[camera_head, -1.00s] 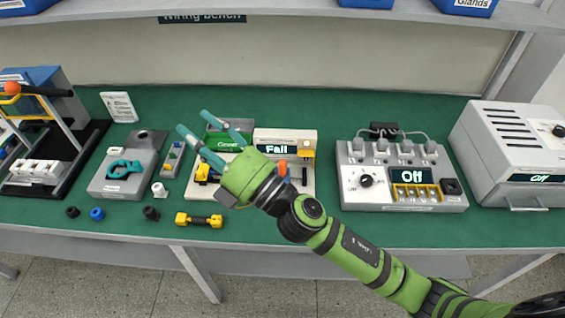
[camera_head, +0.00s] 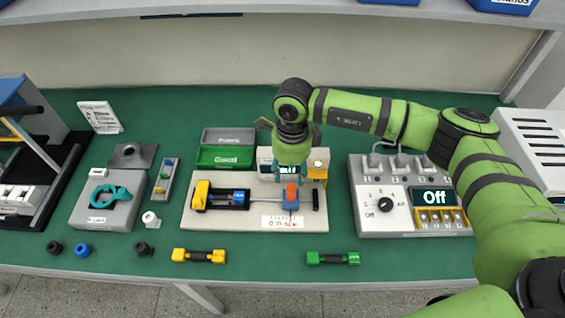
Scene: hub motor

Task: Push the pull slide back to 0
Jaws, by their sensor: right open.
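The pull tester (camera_head: 240,222) is a pale plate on the green bench with a yellow and black clamp (camera_head: 203,194) at its left end. Its pull slide (camera_head: 291,192), an orange and blue block, stands at the right end of a thin rod, above a white scale (camera_head: 282,222). A cylinder with blue parts sits in the black holder beside the clamp. My right gripper (camera_head: 289,174) points down just above and behind the slide, open; contact cannot be told. It hides much of the tester's display (camera_head: 265,156). My left gripper is out of view.
Green and grey bins (camera_head: 220,157) stand behind the tester. A yellow-ended part (camera_head: 199,256) and a green-ended part (camera_head: 333,258) lie in front. A box reading Off (camera_head: 412,212) stands right, partly behind my right arm. A teal tool (camera_head: 108,196) lies left.

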